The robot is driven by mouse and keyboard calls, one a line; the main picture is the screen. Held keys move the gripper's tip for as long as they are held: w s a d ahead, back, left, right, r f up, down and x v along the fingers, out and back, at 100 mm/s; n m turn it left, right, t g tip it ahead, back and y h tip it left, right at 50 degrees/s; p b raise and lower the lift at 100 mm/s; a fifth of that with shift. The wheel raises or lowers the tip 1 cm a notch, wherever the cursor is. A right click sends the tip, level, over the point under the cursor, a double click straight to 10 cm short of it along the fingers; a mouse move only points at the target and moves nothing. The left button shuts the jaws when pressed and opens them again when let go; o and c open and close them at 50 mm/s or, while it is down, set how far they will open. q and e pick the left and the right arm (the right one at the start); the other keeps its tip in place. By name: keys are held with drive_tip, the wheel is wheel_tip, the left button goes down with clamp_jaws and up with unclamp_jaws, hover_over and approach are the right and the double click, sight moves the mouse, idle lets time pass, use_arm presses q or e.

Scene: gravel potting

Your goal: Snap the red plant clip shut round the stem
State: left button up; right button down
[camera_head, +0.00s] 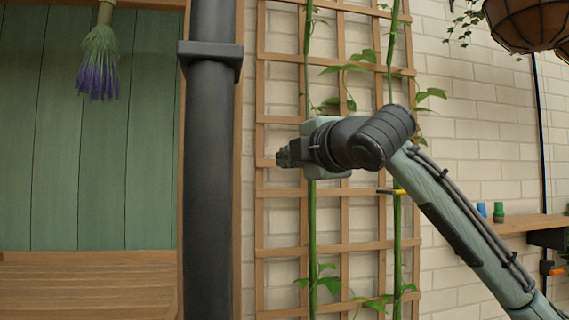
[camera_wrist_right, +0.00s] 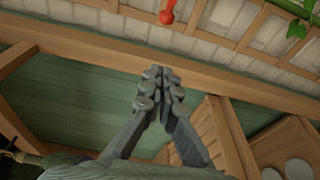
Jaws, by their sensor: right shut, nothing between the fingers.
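The red plant clip (camera_wrist_right: 167,14) shows at the top edge of the right wrist view, partly cut off. Whether it is open or shut round a stem cannot be told. I do not see it in the head view. My right gripper (camera_head: 283,156) is in front of the trellis, and it is shut and empty. Its closed fingers (camera_wrist_right: 163,95) show in the right wrist view, apart from the clip. A green stem (camera_head: 312,225) climbs the trellis behind the gripper, and a second stem (camera_head: 397,240) stands to its right. My left gripper is out of view.
The wooden trellis (camera_head: 345,246) stands against a pale brick wall (camera_head: 458,130). A yellow and black piece (camera_head: 392,191) sits at the right stem. A shelf (camera_head: 530,222) at right carries small blue and green items. Hanging baskets (camera_head: 525,22) are at upper right, lavender (camera_head: 98,65) at upper left.

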idle(0.3)
